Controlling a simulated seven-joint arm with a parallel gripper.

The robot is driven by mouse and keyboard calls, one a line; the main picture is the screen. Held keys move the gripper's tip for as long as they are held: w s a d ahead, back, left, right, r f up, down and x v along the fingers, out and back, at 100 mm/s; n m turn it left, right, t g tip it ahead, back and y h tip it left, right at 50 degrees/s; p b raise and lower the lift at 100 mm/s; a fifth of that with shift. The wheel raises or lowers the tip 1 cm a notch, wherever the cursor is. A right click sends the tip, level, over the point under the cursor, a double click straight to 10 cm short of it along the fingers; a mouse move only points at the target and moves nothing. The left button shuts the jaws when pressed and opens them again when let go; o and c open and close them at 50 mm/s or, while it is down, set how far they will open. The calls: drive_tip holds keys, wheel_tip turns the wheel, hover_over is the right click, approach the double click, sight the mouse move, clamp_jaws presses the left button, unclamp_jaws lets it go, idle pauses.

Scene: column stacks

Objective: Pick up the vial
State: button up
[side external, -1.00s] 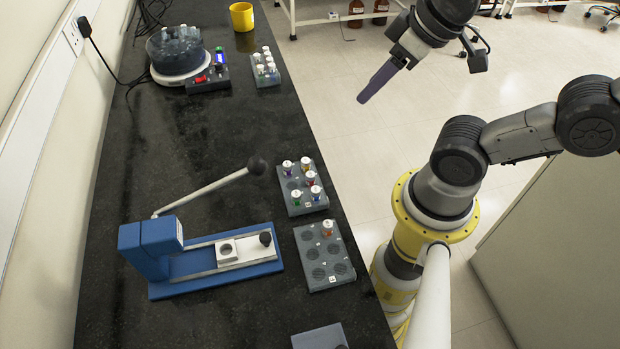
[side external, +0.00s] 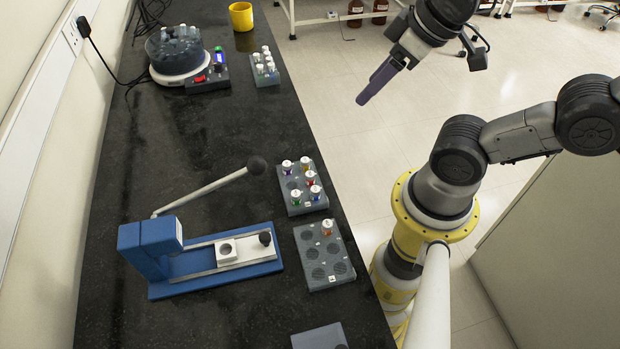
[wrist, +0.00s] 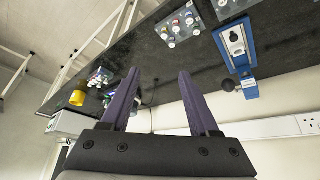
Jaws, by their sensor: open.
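Several small capped vials stand in racks on the black bench; which one is meant by the vial cannot be told. The middle rack (side external: 296,205) holds several vials, including a green one (side external: 296,197) and a blue one (side external: 316,193). The rack nearer the camera (side external: 340,272) holds one orange-brown vial (side external: 327,229) and otherwise mostly empty holes. A far rack (side external: 268,82) holds several white-capped vials (side external: 264,60). My gripper (side external: 376,82) is off the bench edge, above the floor, away from all vials. In the wrist view my gripper (wrist: 160,73) has its purple fingers apart, with nothing between them.
A blue press (side external: 150,245) with a long ball-ended lever stands at the front left. A round device with tubes (side external: 176,68), a grey box (side external: 208,82) and a yellow cup (side external: 241,16) are at the back. The bench middle is clear. A grey block (side external: 318,339) lies in front.

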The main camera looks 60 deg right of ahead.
drive_tip(key=n, duration=0.1)
drive_tip(key=n+g+h, duration=0.1)
drive_tip(key=n+g, duration=0.5)
drive_tip(key=n, duration=1.1)
hover_over(310, 174)
wheel_tip(310, 174, down, 18)
drive_tip(key=shift+w+a+f, duration=0.1)
drive_tip(key=shift+a+f, duration=0.05)
drive_tip(key=shift+f, duration=2.7)
drive_tip(key=shift+c, duration=0.2)
clamp_jaws()
